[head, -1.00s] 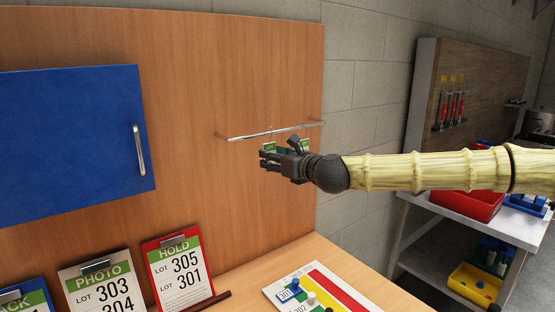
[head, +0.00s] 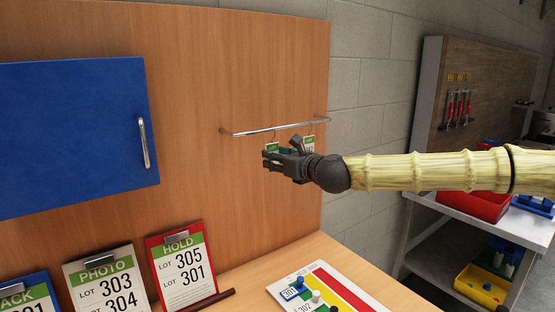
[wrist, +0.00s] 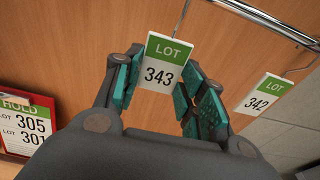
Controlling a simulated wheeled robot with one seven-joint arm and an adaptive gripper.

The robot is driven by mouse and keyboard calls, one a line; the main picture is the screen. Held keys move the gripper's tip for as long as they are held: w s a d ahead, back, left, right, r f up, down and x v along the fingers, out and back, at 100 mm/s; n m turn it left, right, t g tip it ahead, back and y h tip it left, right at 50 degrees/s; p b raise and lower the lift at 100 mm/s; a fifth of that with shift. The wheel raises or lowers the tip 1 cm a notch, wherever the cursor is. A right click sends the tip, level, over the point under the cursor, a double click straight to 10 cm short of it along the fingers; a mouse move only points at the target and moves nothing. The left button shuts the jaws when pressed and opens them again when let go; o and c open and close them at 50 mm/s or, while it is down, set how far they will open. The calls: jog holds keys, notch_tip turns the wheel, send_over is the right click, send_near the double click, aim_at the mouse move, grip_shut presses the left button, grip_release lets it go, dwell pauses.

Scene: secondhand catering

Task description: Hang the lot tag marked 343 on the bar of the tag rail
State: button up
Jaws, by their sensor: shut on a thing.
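The lot tag marked 343 (wrist: 162,64), white with a green LOT band, is between the fingers of my gripper (wrist: 160,88) in the wrist view. A wire hook rises from its top edge; the hook's upper end is cut off there. In the head view my gripper (head: 270,156) is shut on the tag (head: 272,147), just below the bar of the tag rail (head: 275,129). The hook reaches up to about the bar's height; I cannot tell whether it touches the bar. The bar also crosses the top right of the wrist view (wrist: 262,16).
Another tag marked 342 (wrist: 263,93) hangs from the bar to the right. A blue cabinet door (head: 70,135) is on the wooden panel at left. A red HOLD board (head: 182,265) and other lot boards stand below. A colour-striped board (head: 345,290) lies on the bench.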

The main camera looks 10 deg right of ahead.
jog(key=o, duration=0.9)
jog(key=shift+s, duration=0.1)
